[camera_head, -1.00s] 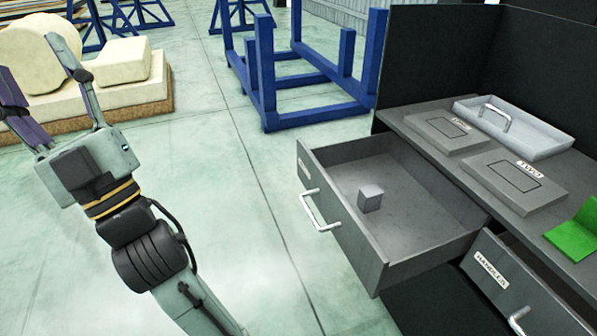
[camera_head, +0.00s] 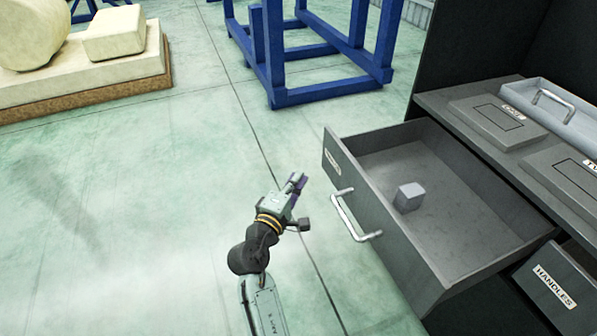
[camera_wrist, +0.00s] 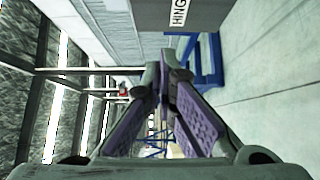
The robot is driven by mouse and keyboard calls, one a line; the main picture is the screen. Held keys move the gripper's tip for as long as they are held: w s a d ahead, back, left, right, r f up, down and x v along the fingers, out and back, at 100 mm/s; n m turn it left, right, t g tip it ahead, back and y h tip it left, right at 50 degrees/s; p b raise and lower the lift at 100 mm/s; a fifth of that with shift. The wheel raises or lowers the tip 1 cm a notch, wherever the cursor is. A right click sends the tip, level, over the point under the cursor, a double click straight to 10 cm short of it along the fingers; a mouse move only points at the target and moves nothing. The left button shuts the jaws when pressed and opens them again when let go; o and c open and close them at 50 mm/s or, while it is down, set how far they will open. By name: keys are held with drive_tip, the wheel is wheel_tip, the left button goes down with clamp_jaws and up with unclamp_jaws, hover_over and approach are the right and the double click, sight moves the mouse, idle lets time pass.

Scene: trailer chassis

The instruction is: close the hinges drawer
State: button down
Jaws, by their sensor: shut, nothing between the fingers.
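The hinges drawer (camera_head: 385,215) is pulled well out of the dark cabinet in the head view. A small grey block (camera_head: 408,197) lies inside it. Its front carries a silver bar handle (camera_head: 352,217) and a white label; in the wrist view the label (camera_wrist: 179,12) reads "HING", cut off by the frame edge. My gripper (camera_head: 298,180) is to the left of the drawer front, apart from the handle, with nothing held. In the wrist view the purple-padded fingers (camera_wrist: 163,88) come together at their tips.
A lower drawer labelled "HANDLES" (camera_head: 552,285) sits at the right, slightly out. Labelled plates and a grey tray (camera_head: 560,112) lie on the cabinet top. A blue frame (camera_head: 290,95) stands behind. The floor (camera_head: 120,220) at left is clear.

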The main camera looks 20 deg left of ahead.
drive_tip(key=p, duration=0.2)
approach(328, 146)
drive_tip(key=w+a, duration=0.2)
drive_tip(key=shift+w+d+p, duration=0.5)
drive_tip(key=shift+w+d, duration=0.8)
drive_tip(key=shift+d, duration=0.1)
